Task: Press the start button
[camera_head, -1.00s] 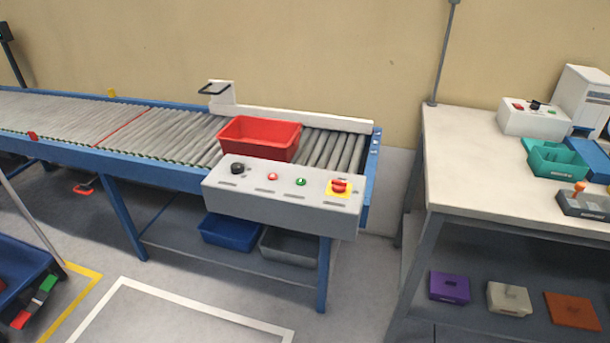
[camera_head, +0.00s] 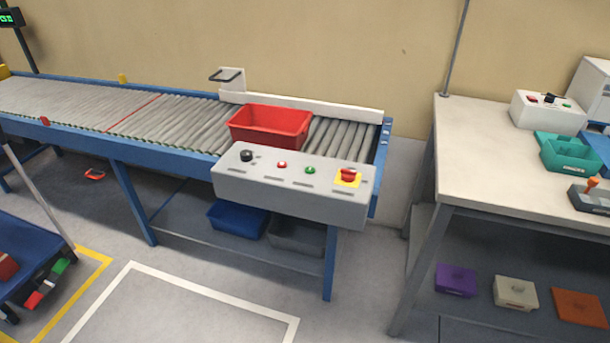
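A grey control box (camera_head: 290,184) is mounted on the near side of the roller conveyor, at its right end. On its top are a black knob (camera_head: 246,156), a red button (camera_head: 281,165), a green button (camera_head: 310,170) and a red mushroom-shaped button on a yellow plate (camera_head: 348,177). The labels are too small to read, so I cannot tell from text which one is the start button. A red bin (camera_head: 269,125) stands on the rollers just behind the box. Neither of my grippers is in view.
A workbench (camera_head: 470,164) with teal trays (camera_head: 571,155) and a second button box (camera_head: 548,112) stands at right. A blue cart (camera_head: 38,258) is at lower left. Blue (camera_head: 237,219) and grey (camera_head: 297,235) bins sit under the conveyor. The floor in front is clear.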

